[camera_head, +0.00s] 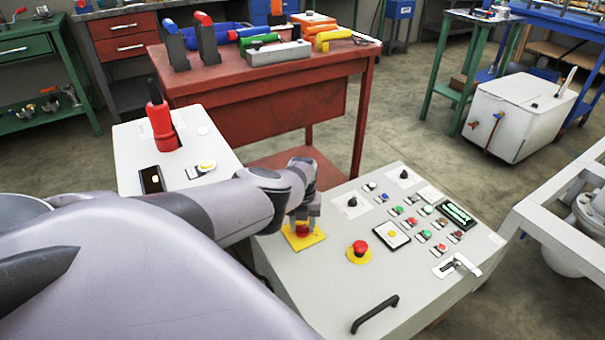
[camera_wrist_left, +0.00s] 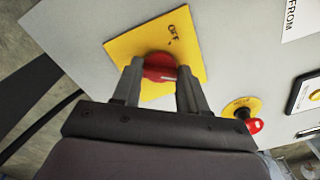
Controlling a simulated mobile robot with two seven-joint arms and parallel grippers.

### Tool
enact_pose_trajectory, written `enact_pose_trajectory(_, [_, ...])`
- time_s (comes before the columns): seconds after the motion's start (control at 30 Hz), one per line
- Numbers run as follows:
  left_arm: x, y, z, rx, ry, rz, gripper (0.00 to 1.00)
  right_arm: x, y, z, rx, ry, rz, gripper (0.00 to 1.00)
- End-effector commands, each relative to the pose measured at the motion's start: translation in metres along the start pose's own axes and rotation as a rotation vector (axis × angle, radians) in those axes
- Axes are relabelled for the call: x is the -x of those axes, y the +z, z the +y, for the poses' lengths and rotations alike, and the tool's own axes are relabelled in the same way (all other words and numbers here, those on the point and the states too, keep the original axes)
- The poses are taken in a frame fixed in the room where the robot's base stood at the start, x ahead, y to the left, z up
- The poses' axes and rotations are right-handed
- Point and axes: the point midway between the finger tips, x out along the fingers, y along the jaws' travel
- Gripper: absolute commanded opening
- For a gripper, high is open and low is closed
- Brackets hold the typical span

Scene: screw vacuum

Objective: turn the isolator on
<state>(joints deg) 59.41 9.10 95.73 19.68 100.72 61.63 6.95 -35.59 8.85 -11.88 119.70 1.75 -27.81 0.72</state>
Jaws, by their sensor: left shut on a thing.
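The isolator is a red rotary knob (camera_wrist_left: 159,68) on a square yellow plate (camera_wrist_left: 188,45). The word OFF is legible on the plate in the left wrist view. In the head view the yellow plate (camera_head: 315,239) lies at the upper left of the grey control panel, with the knob mostly hidden by my gripper. My left gripper (camera_head: 304,226) reaches down to it. In the left wrist view my left gripper (camera_wrist_left: 160,80) has its two fingers on either side of the red knob, shut on it. My right gripper is not in view.
A red emergency button (camera_head: 360,247) on a yellow base stands just right of the plate. Several small buttons and switches (camera_head: 412,221) lie further right. A black handle (camera_head: 375,314) is at the panel's front.

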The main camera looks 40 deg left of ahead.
Motion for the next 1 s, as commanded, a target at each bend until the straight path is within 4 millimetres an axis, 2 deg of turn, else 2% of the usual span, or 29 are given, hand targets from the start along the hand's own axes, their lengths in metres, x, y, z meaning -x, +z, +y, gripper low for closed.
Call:
enact_pose_trajectory(0.4, [-0.0009, -0.001, -0.0001, -0.187, 0.0, 0.003, 0.12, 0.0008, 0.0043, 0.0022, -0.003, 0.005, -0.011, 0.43])
enact_pose_trajectory(0.97, [-0.001, -0.001, 0.0, -0.213, 0.001, 0.002, 0.12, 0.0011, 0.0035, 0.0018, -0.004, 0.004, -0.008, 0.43])
enact_pose_trajectory(1.0, [-0.001, -0.001, 0.0, -0.213, 0.001, 0.002, 0.56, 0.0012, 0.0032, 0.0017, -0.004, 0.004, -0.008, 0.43])
